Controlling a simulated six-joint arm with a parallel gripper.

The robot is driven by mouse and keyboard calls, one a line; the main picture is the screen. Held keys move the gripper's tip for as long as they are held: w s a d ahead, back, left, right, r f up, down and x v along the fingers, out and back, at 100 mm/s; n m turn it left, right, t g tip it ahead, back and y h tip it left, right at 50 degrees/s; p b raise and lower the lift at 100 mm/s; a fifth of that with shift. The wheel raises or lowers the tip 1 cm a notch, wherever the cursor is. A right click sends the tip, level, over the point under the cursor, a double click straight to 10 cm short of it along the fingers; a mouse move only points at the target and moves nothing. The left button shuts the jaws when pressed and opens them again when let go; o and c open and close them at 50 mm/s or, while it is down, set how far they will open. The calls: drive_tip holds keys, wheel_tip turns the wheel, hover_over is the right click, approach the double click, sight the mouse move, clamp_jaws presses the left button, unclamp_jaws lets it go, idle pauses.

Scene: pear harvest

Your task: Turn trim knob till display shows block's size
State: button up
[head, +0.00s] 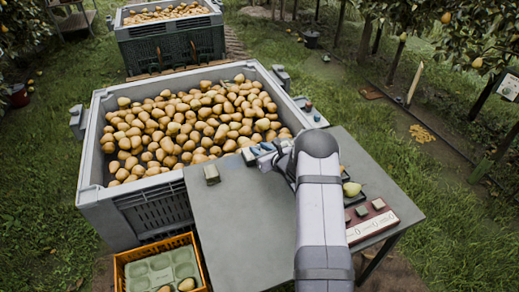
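My gripper (264,152) is at the far edge of the grey table, beside the pear crate. Its fingers are small and partly hidden by my arm, so I cannot tell whether they are open or shut. A small olive-grey block (211,174) stands at the table's far left. I cannot make out the trim knob or a readable display.
A large grey crate (98,150) full of pears stands behind the table. A green pear (351,189) rests on a dark item at right. An orange crate (121,273) with a green tray is at lower left. The table's left middle (240,225) is clear.

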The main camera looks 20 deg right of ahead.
drive_tip(key=c, duration=0.6)
drive_tip(key=shift+o, duration=0.2)
drive_tip(key=shift+w+d+n+y+b, duration=0.1)
drive_tip(key=shift+n+y+b, duration=0.2)
drive_tip(key=shift+y, duration=0.1)
drive_tip(key=shift+n+y+b, duration=0.4)
drive_tip(key=shift+y, duration=0.1)
drive_tip(key=o, duration=1.1)
drive_tip(key=shift+c, duration=0.2)
drive_tip(key=shift+d, duration=0.1)
drive_tip(key=b+v, duration=0.1)
drive_tip(key=v, duration=0.6)
drive_tip(key=shift+r, duration=0.15)
